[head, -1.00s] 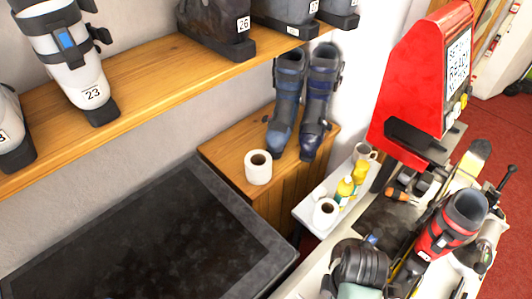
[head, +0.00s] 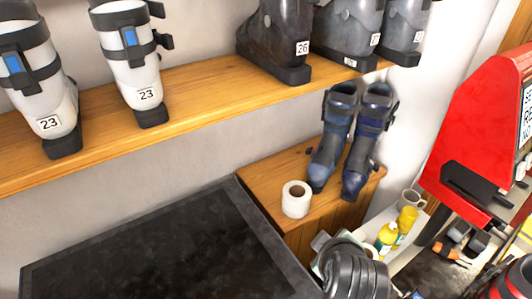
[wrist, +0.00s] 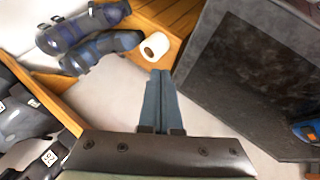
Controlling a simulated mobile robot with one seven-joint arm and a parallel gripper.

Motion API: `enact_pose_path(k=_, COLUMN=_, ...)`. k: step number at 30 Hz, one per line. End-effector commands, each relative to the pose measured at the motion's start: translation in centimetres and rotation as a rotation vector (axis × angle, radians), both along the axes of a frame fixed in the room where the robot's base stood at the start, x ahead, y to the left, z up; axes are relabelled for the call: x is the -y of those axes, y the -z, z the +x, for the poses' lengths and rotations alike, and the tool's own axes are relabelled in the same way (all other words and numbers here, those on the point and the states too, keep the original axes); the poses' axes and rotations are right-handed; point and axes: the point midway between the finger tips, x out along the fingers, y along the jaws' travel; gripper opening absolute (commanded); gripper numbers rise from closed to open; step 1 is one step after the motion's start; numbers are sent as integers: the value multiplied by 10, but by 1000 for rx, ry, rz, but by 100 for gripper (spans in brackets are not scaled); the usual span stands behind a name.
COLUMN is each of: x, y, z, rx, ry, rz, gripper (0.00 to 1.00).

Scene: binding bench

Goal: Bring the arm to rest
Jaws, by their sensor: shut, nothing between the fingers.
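My gripper (wrist: 160,76) shows in the wrist view with its two blue-grey fingers together and nothing between them. It hangs in front of the wall, near the white roll (wrist: 154,46) and the dark bench top (wrist: 245,70), and touches neither that I can see.
A white roll (head: 296,199) and blue ski boots (head: 333,140) stand on a wooden cabinet (head: 270,175). A wooden shelf (head: 195,98) holds several boots.

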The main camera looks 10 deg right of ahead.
Motion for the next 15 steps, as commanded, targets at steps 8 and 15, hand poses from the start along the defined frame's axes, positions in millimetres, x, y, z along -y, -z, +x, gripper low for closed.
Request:
enact_pose_path(k=8, x=-69, y=-177, z=77, rx=802, ry=82, rz=157, gripper=0)
enact_pose_path(k=15, x=-146, y=-325, z=28, rx=1403, ry=-48, rz=481, gripper=0)
